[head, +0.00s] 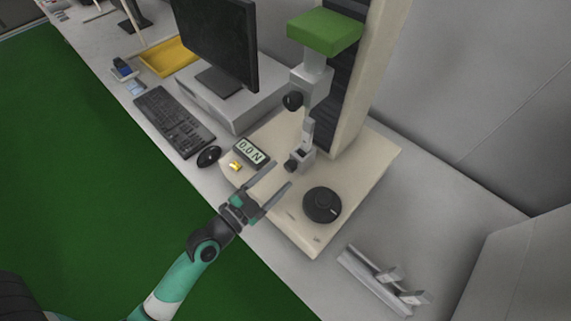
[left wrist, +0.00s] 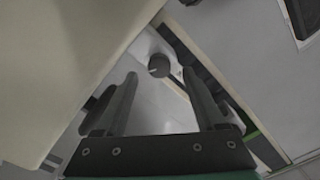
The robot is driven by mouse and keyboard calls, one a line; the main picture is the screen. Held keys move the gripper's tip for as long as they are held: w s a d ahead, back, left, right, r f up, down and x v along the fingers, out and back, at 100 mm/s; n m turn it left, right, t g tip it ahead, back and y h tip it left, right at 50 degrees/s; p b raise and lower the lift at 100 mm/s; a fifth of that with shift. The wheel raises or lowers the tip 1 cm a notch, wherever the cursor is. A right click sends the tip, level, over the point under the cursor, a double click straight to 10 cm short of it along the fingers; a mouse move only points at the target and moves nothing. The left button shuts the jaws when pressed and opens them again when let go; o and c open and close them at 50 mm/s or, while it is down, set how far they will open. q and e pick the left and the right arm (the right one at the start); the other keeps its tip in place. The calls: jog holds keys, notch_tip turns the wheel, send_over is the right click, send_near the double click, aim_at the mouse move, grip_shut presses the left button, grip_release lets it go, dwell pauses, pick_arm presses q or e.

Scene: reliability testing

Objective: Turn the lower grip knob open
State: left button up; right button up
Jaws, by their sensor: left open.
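The test stand has a lower grip (head: 304,158) with a dark round lower grip knob (head: 291,165) on its left side. My left gripper (head: 281,176) is open and empty just in front of this knob, its fingers pointing toward it. In the left wrist view, a dark round knob with a pale line (left wrist: 158,66), which looks like the lower one, appears between the fingertips (left wrist: 160,73) and a little beyond them. I see no contact. The upper grip (head: 313,85) with its own dark knob (head: 293,100) is directly above. My right gripper is not in view.
A black round dial (head: 322,205) sits on the stand's cream base (head: 375,165), right of my gripper. A force display (head: 249,151) and a small yellow piece (head: 236,166) lie to the left. Metal parts (head: 375,280) lie at front right. A mouse (head: 208,156) and keyboard (head: 174,120) are farther left.

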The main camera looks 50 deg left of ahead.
aim_at(288, 169)
pick_arm(q)
jog(key=w, duration=0.3)
jog(key=shift+w+a, duration=0.15)
jog(key=shift+w, duration=0.2)
grip_shut()
